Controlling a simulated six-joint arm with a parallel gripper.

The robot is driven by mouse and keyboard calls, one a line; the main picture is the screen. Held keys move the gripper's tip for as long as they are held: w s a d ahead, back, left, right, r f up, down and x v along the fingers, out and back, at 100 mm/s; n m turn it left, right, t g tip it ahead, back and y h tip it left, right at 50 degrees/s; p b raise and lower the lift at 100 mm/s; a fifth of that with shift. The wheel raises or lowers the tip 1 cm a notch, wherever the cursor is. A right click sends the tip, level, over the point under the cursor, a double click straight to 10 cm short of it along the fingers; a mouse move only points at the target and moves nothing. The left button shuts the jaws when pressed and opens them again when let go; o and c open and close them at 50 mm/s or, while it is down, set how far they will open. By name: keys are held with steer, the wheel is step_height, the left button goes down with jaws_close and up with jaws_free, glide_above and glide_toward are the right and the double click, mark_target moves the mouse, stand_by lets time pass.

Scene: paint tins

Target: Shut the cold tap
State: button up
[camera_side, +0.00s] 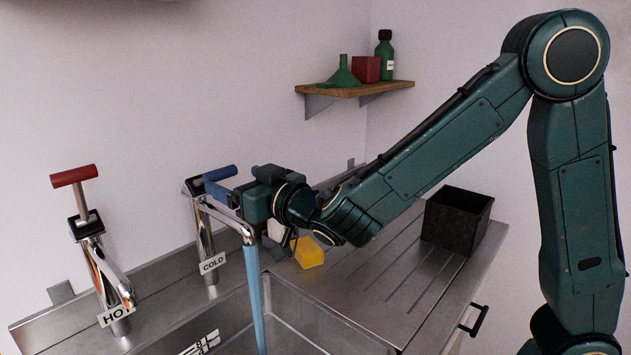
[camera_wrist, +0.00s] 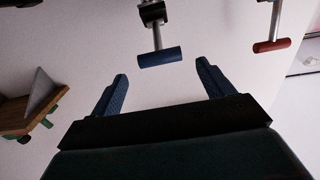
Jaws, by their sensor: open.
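The cold tap (camera_side: 203,225) is a chrome tap with a blue bar handle (camera_side: 221,172) and a COLD label. A blue stream of water (camera_side: 255,295) runs from its spout into the sink. My gripper (camera_side: 222,193) is close to the blue handle, with its fingers open and empty. In the wrist view, the blue handle (camera_wrist: 160,57) lies just beyond the gap between my fingertips (camera_wrist: 162,72), roughly centred. My gripper body hides part of the tap's surroundings in the side view.
The hot tap (camera_side: 100,265) with a red handle (camera_side: 74,176) stands left. A yellow block (camera_side: 308,252) lies on the drainboard behind my gripper. A dark bin (camera_side: 456,222) stands at right. A wall shelf (camera_side: 350,90) holds a green funnel, red box and green bottle.

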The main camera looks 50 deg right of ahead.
mark_target(224, 174)
steer(key=shift+w, duration=4.15)
steer(key=c, duration=1.4)
